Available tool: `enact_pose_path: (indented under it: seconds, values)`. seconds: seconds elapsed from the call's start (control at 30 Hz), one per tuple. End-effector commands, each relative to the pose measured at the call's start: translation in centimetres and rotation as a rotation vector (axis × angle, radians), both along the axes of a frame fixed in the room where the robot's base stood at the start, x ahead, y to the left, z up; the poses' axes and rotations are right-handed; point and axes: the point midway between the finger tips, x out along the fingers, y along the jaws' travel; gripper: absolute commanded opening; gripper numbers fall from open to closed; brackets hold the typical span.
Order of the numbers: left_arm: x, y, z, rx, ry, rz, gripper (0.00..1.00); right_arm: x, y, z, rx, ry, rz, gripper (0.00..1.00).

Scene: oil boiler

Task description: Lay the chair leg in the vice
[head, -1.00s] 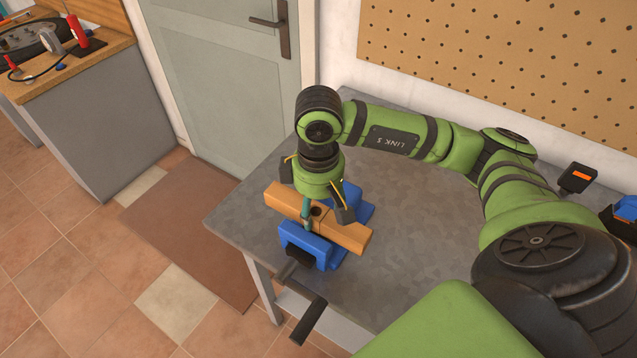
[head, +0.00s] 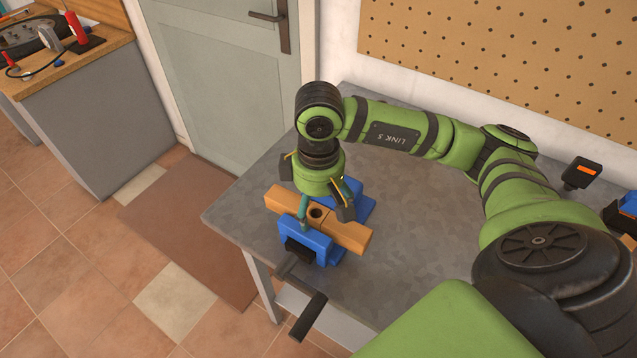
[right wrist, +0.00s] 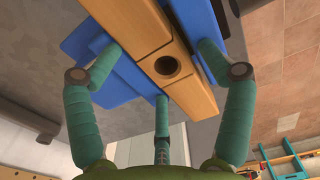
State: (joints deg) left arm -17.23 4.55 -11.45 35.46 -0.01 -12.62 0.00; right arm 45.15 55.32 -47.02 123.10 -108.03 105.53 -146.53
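The chair leg (head: 345,232) is an orange wooden bar with a dark round hole. It lies across the blue vice (head: 318,243), between the front and back jaws. It also shows in the right wrist view (right wrist: 140,28), with the vice (right wrist: 88,45) on both sides. My right gripper (head: 316,212) points down over the leg. Its three fingers (right wrist: 165,72) are spread around the bar, with gaps between the side fingertips and the wood, so it is open. The hand hides part of the leg and back jaw. My left gripper is not in view.
The vice stands near the left end of the grey table (head: 405,275). Its dark crank handle (head: 309,318) juts past the front edge. A pegboard wall (head: 510,60) is behind. A black and orange item (head: 582,174) stands at the right. The table's middle is clear.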

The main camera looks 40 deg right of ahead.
Motion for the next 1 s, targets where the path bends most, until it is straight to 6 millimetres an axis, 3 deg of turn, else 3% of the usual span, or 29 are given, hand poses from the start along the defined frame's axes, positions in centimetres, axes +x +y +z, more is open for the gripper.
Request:
enact_pose_path:
  seconds: [0.17,0.4,0.43,0.6,0.8,1.0]
  values:
    - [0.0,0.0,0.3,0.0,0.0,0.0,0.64,-0.1,0.0,0.1,-0.002,0.004,0.001,0.79]
    - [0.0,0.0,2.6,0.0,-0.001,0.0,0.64,0.0,0.0,2.0,-0.001,0.0,0.0,0.79]
    - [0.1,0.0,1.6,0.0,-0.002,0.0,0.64,0.2,0.0,2.1,0.0,-0.006,0.001,0.79]
    - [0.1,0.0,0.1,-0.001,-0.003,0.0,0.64,0.2,0.0,5.8,-0.001,-0.011,0.002,0.79]
    - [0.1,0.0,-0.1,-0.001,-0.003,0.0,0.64,0.2,-0.1,9.9,-0.003,-0.009,0.0,0.79]
    - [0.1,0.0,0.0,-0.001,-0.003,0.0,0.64,0.2,-0.1,12.3,-0.002,-0.005,-0.002,0.79]
